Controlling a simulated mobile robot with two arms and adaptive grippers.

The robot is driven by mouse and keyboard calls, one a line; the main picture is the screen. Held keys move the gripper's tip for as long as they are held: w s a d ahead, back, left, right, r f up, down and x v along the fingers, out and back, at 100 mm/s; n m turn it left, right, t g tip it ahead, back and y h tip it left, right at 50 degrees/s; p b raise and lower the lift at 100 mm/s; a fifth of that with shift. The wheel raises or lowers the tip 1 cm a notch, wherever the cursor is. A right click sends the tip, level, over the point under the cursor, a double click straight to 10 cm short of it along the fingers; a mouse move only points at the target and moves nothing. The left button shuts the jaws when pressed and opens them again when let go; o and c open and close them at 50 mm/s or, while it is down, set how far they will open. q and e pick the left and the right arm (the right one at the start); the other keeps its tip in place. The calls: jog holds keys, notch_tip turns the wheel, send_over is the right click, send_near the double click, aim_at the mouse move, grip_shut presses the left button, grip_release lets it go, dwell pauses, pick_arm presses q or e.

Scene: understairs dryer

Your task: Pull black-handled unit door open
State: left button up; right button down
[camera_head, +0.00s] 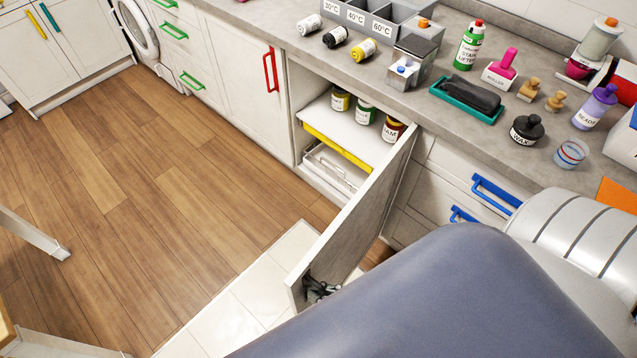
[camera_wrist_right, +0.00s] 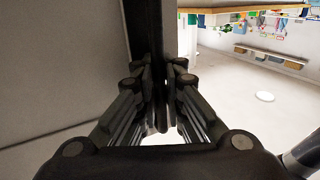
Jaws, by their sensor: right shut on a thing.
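The unit door (camera_head: 352,222) stands swung wide out from the counter, with its free end towards me. The inside of the unit is exposed. The handle itself is mostly hidden by the fingers. My left gripper is not in view.
Inside the unit, a white shelf (camera_head: 345,137) bears several jars above a white basket (camera_head: 330,172). Blue-handled drawers (camera_head: 455,190) are right of the door. The counter (camera_head: 410,100) is crowded with bottles and brushes. The wooden floor (camera_head: 170,190) left of the door is clear.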

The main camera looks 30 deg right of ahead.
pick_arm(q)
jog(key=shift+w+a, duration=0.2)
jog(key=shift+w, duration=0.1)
pick_arm(e)
jog(key=shift+w+d, duration=0.1)
jog(key=shift+w, duration=0.1)
jog(key=c, duration=2)
grip_release()
jog(key=shift+s, duration=0.1)
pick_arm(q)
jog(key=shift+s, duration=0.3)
pick_arm(e)
jog(key=v, duration=1.2)
